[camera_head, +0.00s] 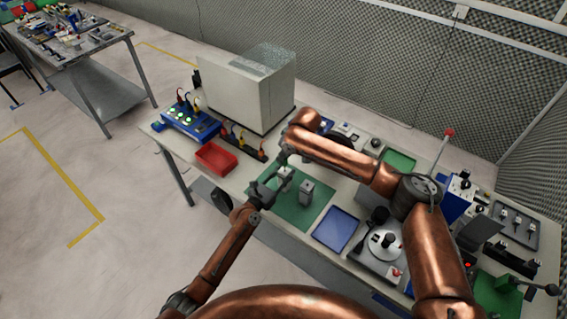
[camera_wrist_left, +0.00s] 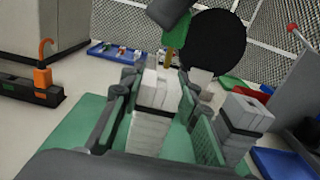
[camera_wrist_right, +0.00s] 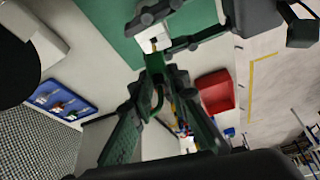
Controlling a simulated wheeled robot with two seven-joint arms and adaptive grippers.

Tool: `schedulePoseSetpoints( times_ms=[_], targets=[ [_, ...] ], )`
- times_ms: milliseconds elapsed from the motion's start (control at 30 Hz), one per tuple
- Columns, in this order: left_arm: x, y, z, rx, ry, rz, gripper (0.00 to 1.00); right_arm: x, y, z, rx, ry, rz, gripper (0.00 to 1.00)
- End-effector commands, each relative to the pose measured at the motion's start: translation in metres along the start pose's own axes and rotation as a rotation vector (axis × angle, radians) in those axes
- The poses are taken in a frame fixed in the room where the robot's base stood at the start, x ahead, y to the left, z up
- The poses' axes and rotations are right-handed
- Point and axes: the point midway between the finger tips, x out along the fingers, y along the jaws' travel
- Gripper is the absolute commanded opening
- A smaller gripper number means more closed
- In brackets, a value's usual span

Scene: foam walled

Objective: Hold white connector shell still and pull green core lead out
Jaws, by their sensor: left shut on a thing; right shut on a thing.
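The white connector shell (camera_wrist_left: 152,125) stands upright between the fingers of my left gripper (camera_wrist_left: 158,88), which is shut on it over the green mat (camera_head: 292,212). The shell also shows in the head view (camera_head: 285,172) and at the top of the right wrist view (camera_wrist_right: 150,42). My right gripper (camera_wrist_right: 157,72) is above the shell, shut on the green core lead (camera_wrist_right: 156,104), whose green part also shows in the left wrist view (camera_wrist_left: 177,37). A yellow pin (camera_wrist_left: 168,60) points down from it toward the shell top. I cannot tell whether its tip is inside the shell.
A second white-grey block (camera_wrist_left: 244,113) with a dark band stands on the mat close right of the shell. A red tray (camera_head: 216,158) lies to the left and a blue tray (camera_head: 336,229) to the right. A large grey cabinet (camera_head: 235,92) stands behind.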

Motion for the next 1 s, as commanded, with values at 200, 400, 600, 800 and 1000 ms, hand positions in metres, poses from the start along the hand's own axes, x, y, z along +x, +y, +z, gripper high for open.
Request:
schedulePoseSetpoints(
  times_ms=[200, 400, 600, 800, 1000],
  targets=[
    [0.000, 0.000, 0.000, 0.000, 0.000, 0.000, 0.02, -0.040, 0.001, -0.017, -0.001, 0.003, 0.001, 0.00],
    [0.000, 0.000, 0.000, 0.000, 0.000, 0.000, 0.02, -0.057, 0.001, -0.023, 0.000, 0.000, 0.000, 0.00],
    [0.000, 0.000, 0.000, 0.000, 0.000, 0.000, 0.02, -0.059, 0.001, -0.024, 0.000, 0.000, 0.000, 0.00],
    [0.000, 0.000, 0.000, 0.000, 0.000, 0.000, 0.37, -0.059, 0.001, -0.024, 0.000, 0.000, 0.000, 0.00],
    [0.000, 0.000, 0.000, 0.000, 0.000, 0.000, 0.50, -0.059, 0.001, -0.024, 0.000, 0.000, 0.000, 0.00]
  ],
)
